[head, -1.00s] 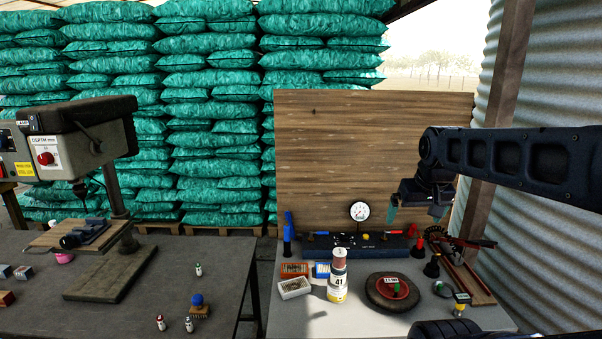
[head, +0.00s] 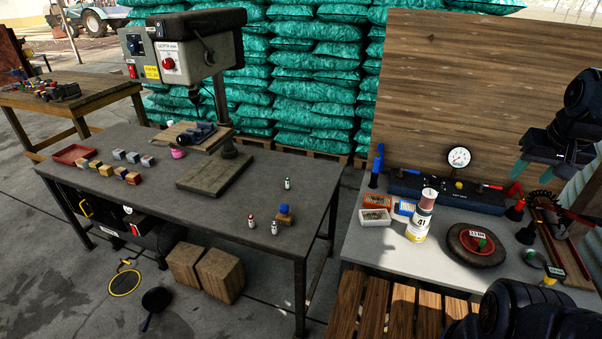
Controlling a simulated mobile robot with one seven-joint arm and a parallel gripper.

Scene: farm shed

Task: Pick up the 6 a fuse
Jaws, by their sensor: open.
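Three small white, bottle-shaped pieces that look like fuses stand on the dark workbench (head: 110,195) in the head view. One has a green mark (head: 287,183) and stands farther back. One has a red top (head: 251,221), and a pale one (head: 274,228) stands near the front edge. Their ratings are too small to read, so I cannot tell for certain which is the 6 A fuse. My gripper (head: 541,170) is open and empty, with teal fingers, above the right-hand bench, far right of the fuses.
The right bench (head: 380,258) holds a bottle (head: 421,215) and a round red-centred disc (head: 476,244).

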